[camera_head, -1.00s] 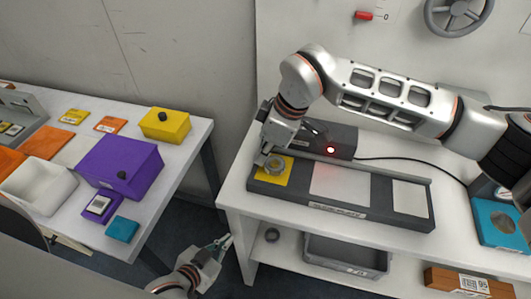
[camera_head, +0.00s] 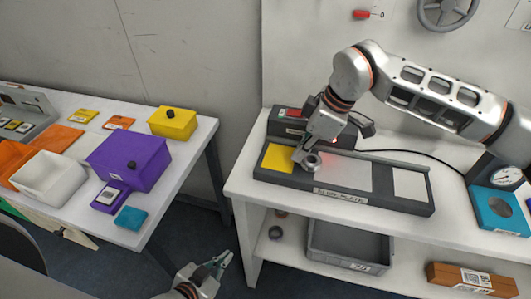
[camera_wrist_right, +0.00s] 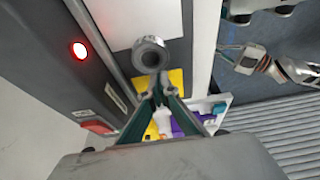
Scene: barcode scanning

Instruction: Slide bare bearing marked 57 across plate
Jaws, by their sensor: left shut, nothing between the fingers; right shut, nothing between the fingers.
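The bare metal bearing (camera_head: 312,162) lies on the dark plate (camera_head: 380,204), just right of the yellow square (camera_head: 277,158), by the left edge of the pale middle square (camera_head: 346,174). Its marking is not readable. My right gripper (camera_head: 301,157) is shut and low over the plate, at the bearing's left side. In the right wrist view, its closed fingertips (camera_wrist_right: 158,86) are right behind the bearing (camera_wrist_right: 149,53), apparently touching it from outside. My left gripper (camera_head: 222,261) is shut and empty, low in front of the gap between the tables.
A dark scanner housing with a red light (camera_wrist_right: 78,50) stands behind the plate. A white square (camera_head: 410,185) is at the plate's right end. A grey bin (camera_head: 348,246) sits on the lower shelf. A purple box (camera_head: 128,160) and yellow box (camera_head: 173,122) stand on the left table.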

